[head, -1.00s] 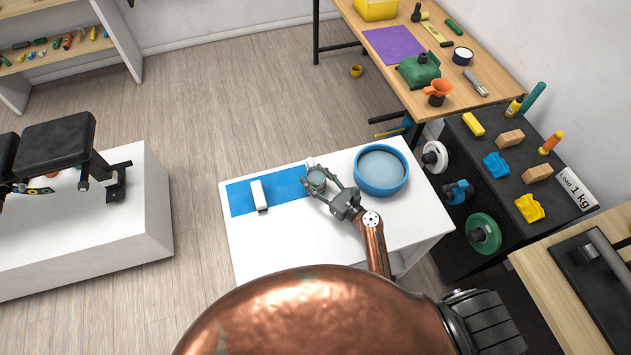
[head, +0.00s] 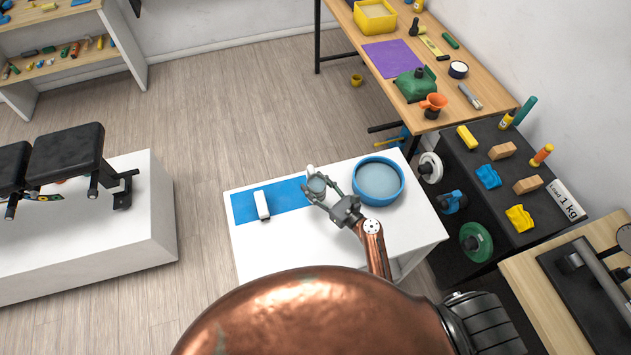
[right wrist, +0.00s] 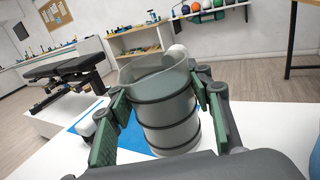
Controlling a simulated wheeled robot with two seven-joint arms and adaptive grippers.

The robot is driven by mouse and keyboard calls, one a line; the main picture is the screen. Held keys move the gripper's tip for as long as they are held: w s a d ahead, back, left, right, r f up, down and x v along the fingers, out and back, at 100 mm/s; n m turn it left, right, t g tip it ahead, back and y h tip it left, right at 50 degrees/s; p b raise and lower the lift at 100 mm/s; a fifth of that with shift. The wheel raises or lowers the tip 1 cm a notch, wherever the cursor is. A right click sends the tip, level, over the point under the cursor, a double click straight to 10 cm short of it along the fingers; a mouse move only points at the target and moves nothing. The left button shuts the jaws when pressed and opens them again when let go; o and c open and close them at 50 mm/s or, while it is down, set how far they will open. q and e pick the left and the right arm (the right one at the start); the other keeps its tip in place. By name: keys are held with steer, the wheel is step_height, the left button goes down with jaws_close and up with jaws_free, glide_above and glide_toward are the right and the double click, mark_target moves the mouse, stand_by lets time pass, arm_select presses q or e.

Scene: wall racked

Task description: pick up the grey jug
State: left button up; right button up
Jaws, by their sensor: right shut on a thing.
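The grey jug (head: 316,185) is at the right end of the blue mat on the white table. It is a small grey cylinder with dark bands and a clear rim, upright in the right wrist view (right wrist: 168,118). My right gripper (head: 320,188) is shut on the jug, with one green-padded finger on each side of it. I cannot tell whether the jug's base touches the table. My left gripper is not in view.
A blue round bowl (head: 379,181) stands close right of the gripper. A white block (head: 262,204) lies on the blue mat (head: 242,207). A small white rounded thing (head: 311,169) is just behind the jug. The table's front left is clear.

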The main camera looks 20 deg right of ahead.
mark_target(316, 190)
steer(key=s+r+p, duration=0.2)
steer(key=r+p, duration=0.1)
steer(key=s+r+p, duration=0.1)
steer(key=r, duration=0.1)
steer(key=shift+s+a+r+p, duration=0.2)
steer(key=shift+s+a+p, duration=0.1)
steer(key=shift+s+a, duration=0.1)
steer(key=s+a+r+p, duration=0.2)
steer(key=s+p, duration=0.1)
steer(key=s, duration=0.5)
steer(key=shift+s+r+p, duration=0.2)
steer(key=shift+r+p, duration=0.1)
steer(key=shift+r, duration=0.1)
steer(key=o, duration=0.8)
steer(key=c, duration=0.7)
